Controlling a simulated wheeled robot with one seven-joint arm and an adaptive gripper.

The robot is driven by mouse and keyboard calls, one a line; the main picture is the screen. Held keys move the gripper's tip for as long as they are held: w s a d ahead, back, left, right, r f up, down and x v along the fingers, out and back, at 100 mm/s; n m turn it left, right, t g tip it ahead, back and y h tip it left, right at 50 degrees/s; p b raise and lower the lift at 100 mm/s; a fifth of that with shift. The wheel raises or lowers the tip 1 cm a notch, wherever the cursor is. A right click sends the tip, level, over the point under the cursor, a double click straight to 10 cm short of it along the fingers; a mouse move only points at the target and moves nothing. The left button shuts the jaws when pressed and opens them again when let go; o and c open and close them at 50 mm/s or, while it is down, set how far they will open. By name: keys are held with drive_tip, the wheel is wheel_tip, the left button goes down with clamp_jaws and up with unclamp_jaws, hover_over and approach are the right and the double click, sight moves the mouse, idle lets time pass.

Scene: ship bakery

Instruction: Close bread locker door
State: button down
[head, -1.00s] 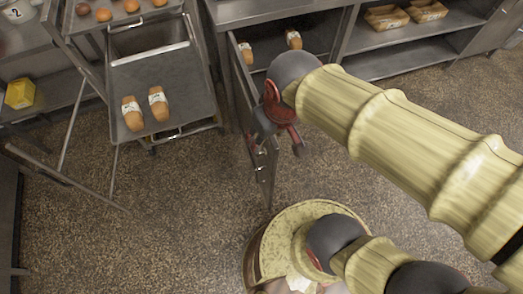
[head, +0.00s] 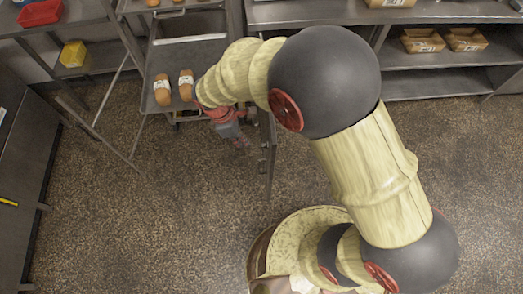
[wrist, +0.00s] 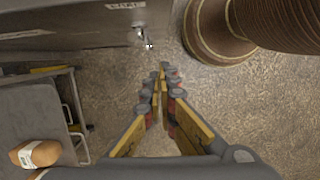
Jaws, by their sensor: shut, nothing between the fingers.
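The bread locker door (head: 269,158) is a grey metal panel standing open, jutting out from the counter into the aisle. My arm hides its upper part and the locker opening in the head view. In the wrist view the door (wrist: 85,22) spans the top left, with a white label and a small latch at its right end. My gripper (head: 243,148) is on the left side of the door, between it and the tray cart. In the wrist view the gripper's fingertips (wrist: 160,76) are together and empty, with a visible gap to the door.
A tray cart (head: 208,60) with two wrapped loaves (head: 174,86) stands close left of my gripper. Shelves with bread packs (head: 441,40) are at the back right. A side table (head: 30,150) runs along the left. The floor in front is clear.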

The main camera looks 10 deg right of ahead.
drive_tip(key=d+f+b, duration=0.4)
drive_tip(key=d+f, duration=0.2)
drive_tip(key=f, duration=0.3)
drive_tip(key=shift+s+d+f+b, duration=0.2)
drive_tip(key=shift+s+d+b, duration=0.1)
drive_tip(key=shift+b, duration=0.1)
